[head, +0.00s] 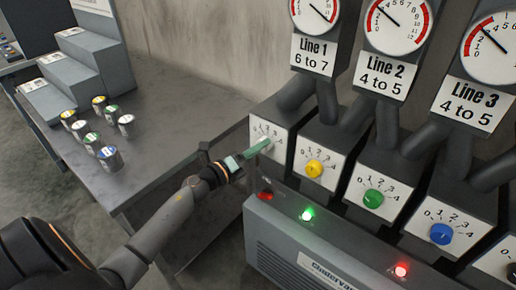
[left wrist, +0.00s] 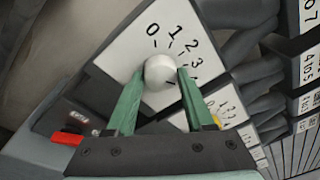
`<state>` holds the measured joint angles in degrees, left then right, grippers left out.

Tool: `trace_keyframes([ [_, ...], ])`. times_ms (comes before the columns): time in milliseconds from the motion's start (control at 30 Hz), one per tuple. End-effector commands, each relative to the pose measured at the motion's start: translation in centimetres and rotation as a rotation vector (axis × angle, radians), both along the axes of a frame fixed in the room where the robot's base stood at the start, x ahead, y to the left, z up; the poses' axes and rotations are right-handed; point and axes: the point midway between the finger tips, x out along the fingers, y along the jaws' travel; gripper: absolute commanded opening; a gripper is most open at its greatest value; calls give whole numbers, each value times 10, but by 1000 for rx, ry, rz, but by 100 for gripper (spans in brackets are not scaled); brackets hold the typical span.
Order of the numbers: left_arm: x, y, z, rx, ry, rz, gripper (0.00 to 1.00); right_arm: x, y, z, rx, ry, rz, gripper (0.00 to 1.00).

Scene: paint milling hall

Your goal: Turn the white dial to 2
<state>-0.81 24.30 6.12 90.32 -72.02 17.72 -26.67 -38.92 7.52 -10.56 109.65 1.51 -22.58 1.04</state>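The white dial (head: 264,141) is the leftmost knob on the panel, on a white plate marked 0 to 4. It shows closely in the left wrist view (left wrist: 160,72), where 0, 1, 2 and 3 are readable and the 4 is mostly hidden by a finger. My left gripper (head: 246,151) reaches it from the left. Its green fingers lie on both sides of the knob and appear to touch it, so it looks shut on the dial. A small dark mark shows at the knob's lower right; the pointer's exact setting is unclear. My right gripper is not in view.
Yellow (head: 314,168), green (head: 373,198) and blue (head: 441,233) dials stand in a row to the right. Gauges with pipes rise above them. A green lamp (head: 307,215) and a red lamp (head: 401,270) are lit below. Several paint cans stand on the grey table (head: 150,150).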

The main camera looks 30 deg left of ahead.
Motion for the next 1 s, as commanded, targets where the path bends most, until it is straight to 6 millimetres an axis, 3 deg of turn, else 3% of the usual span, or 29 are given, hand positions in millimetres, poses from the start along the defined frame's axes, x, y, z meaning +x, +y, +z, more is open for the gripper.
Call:
trace_keyframes([
  [33, 0, 0, 0, 0, 0, 0, 43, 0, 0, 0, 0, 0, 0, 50],
  [433, 0, 0, 0, 0, 0, 0, 0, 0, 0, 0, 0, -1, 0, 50],
  [767, 0, 0, 0, -47, 4, 0, 0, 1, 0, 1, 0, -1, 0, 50],
  [1000, 0, 0, 0, -194, 16, 0, 0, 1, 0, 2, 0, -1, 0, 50],
])
